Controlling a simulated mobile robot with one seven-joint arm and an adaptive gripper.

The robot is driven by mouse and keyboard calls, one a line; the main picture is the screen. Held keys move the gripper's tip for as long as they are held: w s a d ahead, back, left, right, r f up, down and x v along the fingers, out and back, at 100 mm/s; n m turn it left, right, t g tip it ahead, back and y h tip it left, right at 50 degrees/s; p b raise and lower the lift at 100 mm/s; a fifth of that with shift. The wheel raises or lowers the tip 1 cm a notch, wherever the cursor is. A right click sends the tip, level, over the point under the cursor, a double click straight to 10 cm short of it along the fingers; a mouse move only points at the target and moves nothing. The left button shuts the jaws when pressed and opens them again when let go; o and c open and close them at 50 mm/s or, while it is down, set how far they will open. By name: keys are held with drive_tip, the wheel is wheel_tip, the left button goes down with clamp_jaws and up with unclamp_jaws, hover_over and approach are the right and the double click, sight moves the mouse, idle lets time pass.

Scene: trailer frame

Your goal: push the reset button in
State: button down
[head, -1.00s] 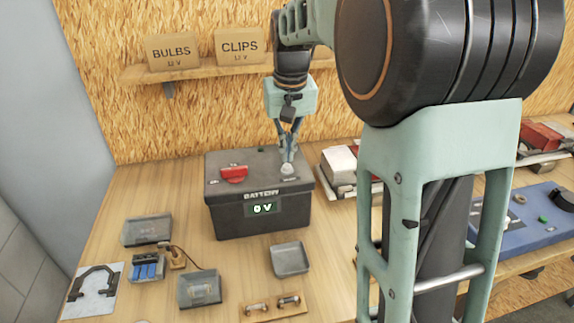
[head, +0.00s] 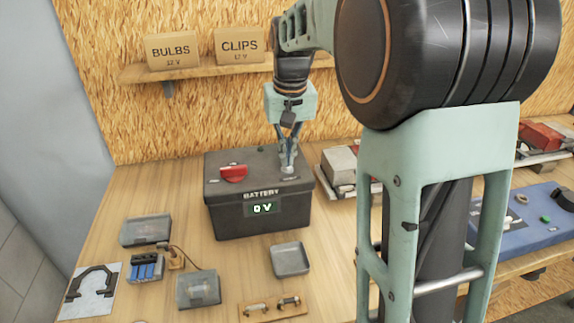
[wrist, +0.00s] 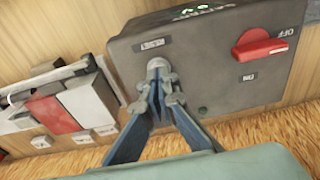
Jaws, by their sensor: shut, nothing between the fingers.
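The black battery box (head: 258,215) stands on the bench, with a display (head: 263,208) reading 0 V on its front. A pale round button (head: 288,169) is on its top at the right; I take it for the reset button. It also shows in the wrist view (wrist: 157,63), beside a small label too blurred to read. My gripper (head: 287,163) is shut and empty, pointing down at the button. Its fingertips (wrist: 160,75) appear to touch or nearly touch the button and partly cover it. How far in the button sits is hard to tell.
A red rotary switch (head: 234,172) is on the battery's top left, between OFF and ON markings. Trays, such as an empty one (head: 291,261), lie in front. A vise-like block (head: 342,165) stands to the right.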

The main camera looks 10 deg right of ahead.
drive_tip(key=shift+f+b, duration=0.35)
drive_tip(key=shift+f, duration=0.2)
idle(0.4)
wheel_tip(320, 180, up, 7)
drive_tip(key=p, duration=0.6)
drive_tip(key=shift+r, duration=0.1)
idle(0.4)
